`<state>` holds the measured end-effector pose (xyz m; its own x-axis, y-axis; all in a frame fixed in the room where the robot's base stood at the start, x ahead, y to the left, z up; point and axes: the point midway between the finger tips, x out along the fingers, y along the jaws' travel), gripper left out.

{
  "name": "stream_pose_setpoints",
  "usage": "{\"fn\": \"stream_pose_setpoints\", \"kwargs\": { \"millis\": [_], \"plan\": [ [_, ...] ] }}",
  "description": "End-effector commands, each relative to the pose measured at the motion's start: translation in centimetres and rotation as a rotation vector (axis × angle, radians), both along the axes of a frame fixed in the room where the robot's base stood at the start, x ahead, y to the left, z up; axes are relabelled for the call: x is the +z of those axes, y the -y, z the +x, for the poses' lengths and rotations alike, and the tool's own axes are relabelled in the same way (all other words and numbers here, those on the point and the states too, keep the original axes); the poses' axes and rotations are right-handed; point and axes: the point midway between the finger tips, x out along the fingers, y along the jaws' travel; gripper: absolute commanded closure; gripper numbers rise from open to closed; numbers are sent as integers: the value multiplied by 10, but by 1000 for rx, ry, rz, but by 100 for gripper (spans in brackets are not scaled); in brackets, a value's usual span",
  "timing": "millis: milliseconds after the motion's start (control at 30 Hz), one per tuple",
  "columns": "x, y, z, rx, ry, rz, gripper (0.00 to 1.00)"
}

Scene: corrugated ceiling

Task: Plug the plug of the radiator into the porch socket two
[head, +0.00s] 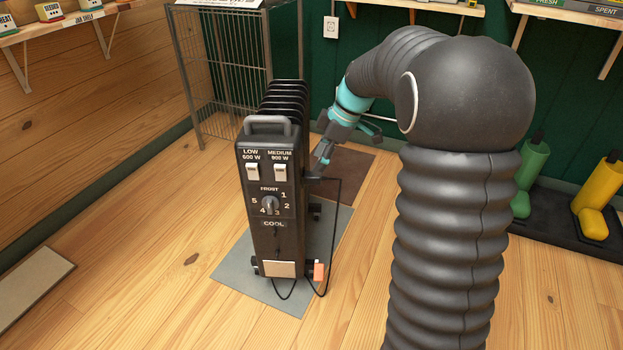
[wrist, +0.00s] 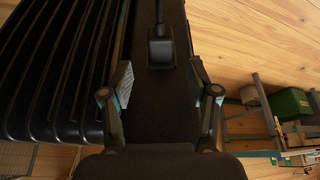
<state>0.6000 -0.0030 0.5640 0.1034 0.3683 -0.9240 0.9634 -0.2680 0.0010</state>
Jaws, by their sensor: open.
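The black radiator (head: 268,205) stands upright on a grey mat, its control panel facing me. A black plug (wrist: 160,50) with its cable rests against the radiator's dark side face in the wrist view. In the head view the black cable (head: 338,215) loops out from the radiator's right side and down to its base. My gripper (head: 318,165) is at the radiator's right side. In the wrist view my gripper (wrist: 160,80) is open, with its fingertips on either side of the plug's lower end and apart from it. A white socket (head: 331,27) is on the green back wall; its label cannot be read.
A wire cage (head: 225,75) stands behind the radiator at the left. Shelves (head: 410,8) line the back wall. Green and yellow objects (head: 594,215) stand on a dark tray at the right. An orange tag (head: 319,271) hangs at the radiator's base. Floor at the left is mostly clear.

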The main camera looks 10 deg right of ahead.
Motion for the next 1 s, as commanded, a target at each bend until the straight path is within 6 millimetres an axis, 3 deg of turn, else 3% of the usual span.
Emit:
{"fn": "stream_pose_setpoints", "kwargs": {
  "millis": [400, 633, 667, 900, 1000],
  "plan": [
    [-44, -19, 4, 0, -2, 1, 40],
    [-46, -20, 5, -1, 0, 0, 40],
    [-46, -20, 5, -1, 0, 0, 42],
    [-46, -20, 5, 0, -1, 0, 100],
    [-46, -20, 5, 0, 0, 0, 100]
  ]
}}
